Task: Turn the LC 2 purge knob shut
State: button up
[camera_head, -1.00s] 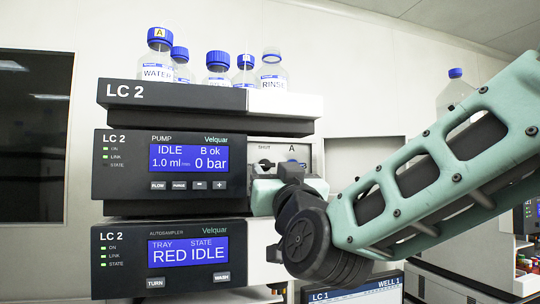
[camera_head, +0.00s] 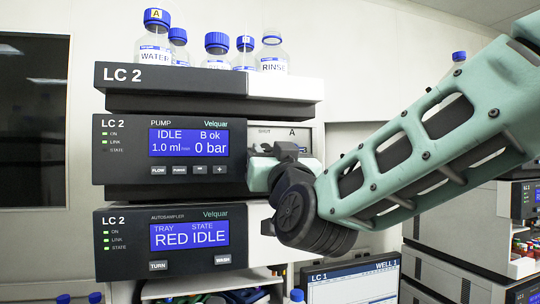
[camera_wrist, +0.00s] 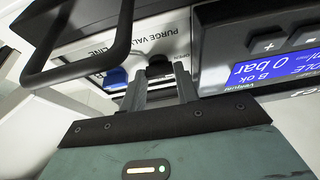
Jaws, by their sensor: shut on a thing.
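The LC 2 pump (camera_head: 122,172) shows IDLE, B ok, 1.0 ml and 0 bar on its blue screen. To its right is a pale valve panel, marked SHUT and A in the head view, with PURGE VALVE and OPEN lettering in the wrist view. The dark purge knob (camera_wrist: 158,66) stands out from this panel. My gripper (camera_wrist: 159,84) is shut on the knob, one finger on each side. In the head view my gripper (camera_head: 270,163) is at the panel, and my wrist hides most of the knob. The knob's exact angle cannot be told.
The LC 2 autosampler (camera_head: 122,262) is below the pump, reading TRAY RED, STATE IDLE. A black bar handle (camera_wrist: 75,75) crosses the wrist view near my gripper. An LC 1 monitor (camera_head: 352,288) stands lower right.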

jog(key=shift+f+m+b, duration=0.15)
jog(key=shift+m+b, duration=0.15)
jog(key=shift+b, duration=0.05)
jog(key=m+h+b, duration=0.2)
jog(key=m, duration=0.2)
jog(key=m+h+b, duration=0.2)
jog(key=m+b, duration=0.1)
jog(key=m+h+b, duration=0.2)
jog(key=m, duration=0.2)
jog(key=shift+s+a+m, duration=0.1)
jog(key=shift+a+m, duration=0.1)
jog(key=shift+m, duration=0.1)
jog(key=m, duration=0.1)
jog(key=m+g+h, duration=0.1)
jog(key=m, duration=0.1)
jog(key=m+g+h+b, duration=0.1)
jog(key=m, duration=0.1)
jog(key=shift+r, duration=0.3)
jog(key=shift+a+r+m+g, duration=0.1)
jog(key=shift+m+g, duration=0.35)
jog(key=shift+m, duration=0.75)
jog(key=shift+r+m+g, duration=0.1)
jog(key=shift+m+g, duration=0.35)
jog(key=shift+m, duration=0.75)
jog(key=o, duration=0.7)
jog(key=shift+s, duration=0.1)
